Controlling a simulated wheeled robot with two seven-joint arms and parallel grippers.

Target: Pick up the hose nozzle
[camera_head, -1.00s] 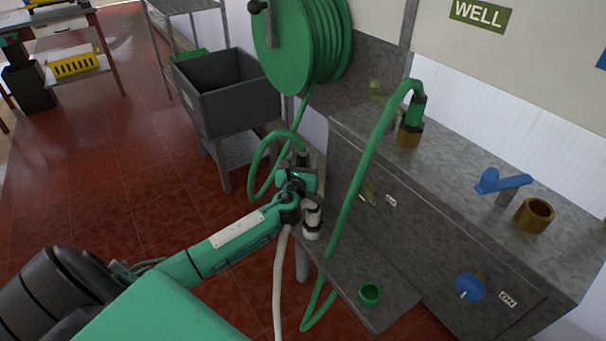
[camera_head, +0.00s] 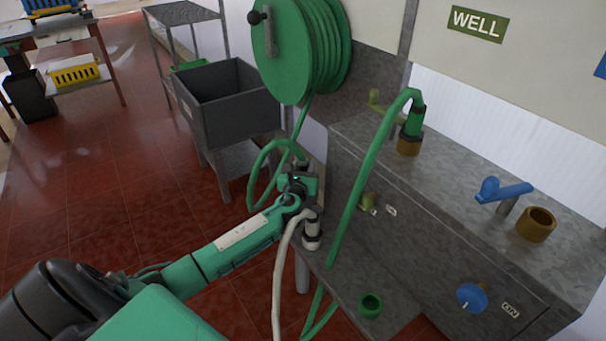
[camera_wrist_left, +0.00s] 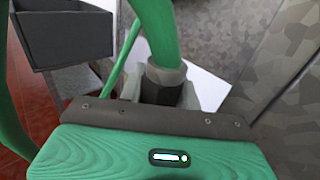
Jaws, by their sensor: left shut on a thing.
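The hose nozzle shows in the left wrist view as a dark grey cylinder (camera_wrist_left: 163,85), with the green hose (camera_wrist_left: 157,30) running up out of it. My left gripper (camera_head: 301,182) is shut on the nozzle, just beyond the bench's left edge. The pale fingers show on both sides of the nozzle in the wrist view; its lower end is hidden behind the gripper body. In the head view, the green hose (camera_head: 262,155) loops over beside the gripper. My right gripper is not in view.
A white hose (camera_head: 278,270) with a pale, dark-banded end (camera_head: 312,232) stands close below my gripper. Another green hose (camera_head: 365,180) arches from the metal bench (camera_head: 460,165). A grey bin (camera_head: 228,115) and green hose reel (camera_head: 280,60) are behind. A green ring (camera_head: 370,304) sits on the lower shelf.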

